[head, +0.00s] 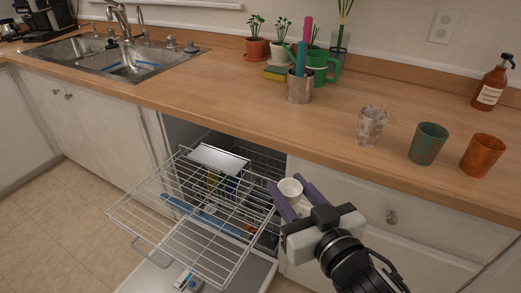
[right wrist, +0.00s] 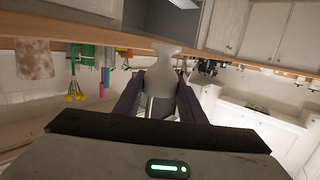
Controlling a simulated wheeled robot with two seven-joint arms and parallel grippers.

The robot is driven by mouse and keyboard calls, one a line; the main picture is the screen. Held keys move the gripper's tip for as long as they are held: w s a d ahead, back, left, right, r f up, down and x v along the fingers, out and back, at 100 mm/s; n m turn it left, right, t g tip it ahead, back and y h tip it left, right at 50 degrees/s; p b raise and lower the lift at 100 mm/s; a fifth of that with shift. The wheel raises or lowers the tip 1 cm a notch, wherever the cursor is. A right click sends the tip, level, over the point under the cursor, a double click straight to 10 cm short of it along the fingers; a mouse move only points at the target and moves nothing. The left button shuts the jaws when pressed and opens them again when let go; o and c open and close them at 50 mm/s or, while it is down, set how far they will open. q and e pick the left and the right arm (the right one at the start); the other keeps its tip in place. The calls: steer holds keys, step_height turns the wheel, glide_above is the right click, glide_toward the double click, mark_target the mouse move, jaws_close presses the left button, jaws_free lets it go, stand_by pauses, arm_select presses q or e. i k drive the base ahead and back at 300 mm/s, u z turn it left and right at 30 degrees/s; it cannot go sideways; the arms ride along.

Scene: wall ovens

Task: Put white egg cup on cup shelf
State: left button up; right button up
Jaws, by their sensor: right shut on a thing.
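The white egg cup (head: 290,187) is between the purple fingers of my right gripper (head: 290,194), which is shut on it. The cup is just right of the pulled-out upper wire rack (head: 180,215), in front of the counter edge. In the right wrist view the egg cup (right wrist: 160,75) stands between the two fingers of the right gripper (right wrist: 160,90). A light flat panel (head: 218,158) lies at the back of the rack; I cannot tell whether it is the cup shelf. My left gripper is not in view.
The dishwasher door (head: 245,270) is open below the rack. A marbled cup (head: 371,126), a green cup (head: 428,143) and an orange cup (head: 482,155) stand on the wooden counter (head: 210,95). A metal utensil holder (head: 300,88) stands farther back. The rack's front is largely empty.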

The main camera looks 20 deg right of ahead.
mark_target(217, 158)
steer(key=k, duration=0.45)
steer(key=z, duration=0.7)
steer(key=i, duration=0.75)
steer(key=u, duration=1.9)
